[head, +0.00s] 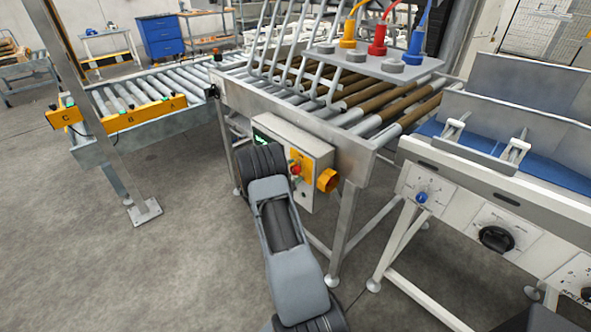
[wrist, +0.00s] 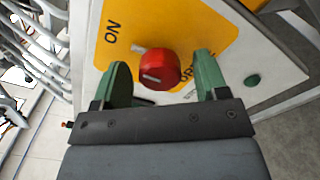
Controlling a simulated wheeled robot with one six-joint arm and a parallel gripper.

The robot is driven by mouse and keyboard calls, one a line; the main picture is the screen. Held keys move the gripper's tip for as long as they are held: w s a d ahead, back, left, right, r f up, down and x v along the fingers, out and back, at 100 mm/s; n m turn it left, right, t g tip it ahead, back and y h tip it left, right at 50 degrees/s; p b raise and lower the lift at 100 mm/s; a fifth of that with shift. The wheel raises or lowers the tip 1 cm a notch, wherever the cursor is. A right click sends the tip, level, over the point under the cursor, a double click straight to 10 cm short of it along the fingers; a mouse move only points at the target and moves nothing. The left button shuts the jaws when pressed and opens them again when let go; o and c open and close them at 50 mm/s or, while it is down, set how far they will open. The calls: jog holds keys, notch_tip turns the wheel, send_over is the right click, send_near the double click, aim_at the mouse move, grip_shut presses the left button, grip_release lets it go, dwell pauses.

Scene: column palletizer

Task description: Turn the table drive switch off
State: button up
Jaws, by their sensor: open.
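A red rotary switch (wrist: 159,70) sits on a yellow plate (wrist: 205,30) marked ON at the upper left. Other lettering below the knob is partly hidden. A pale line marks the knob's face. My gripper (wrist: 163,67) is open, its two green fingers on either side of the knob; I cannot tell whether they touch it. In the head view the red knob (head: 296,169) shows on the control box (head: 315,152) under the roller table, and my arm hides the gripper and part of the box.
A yellow round part (head: 327,180) sticks out from the box's right side. A white machine (head: 455,195) with a blue knob (head: 422,197) and a black knob (head: 497,239) stands to the right. The roller conveyor (head: 150,90) runs at the left, with open floor before it.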

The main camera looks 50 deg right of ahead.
jog(key=shift+d, duration=0.6)
jog(key=c, duration=0.9)
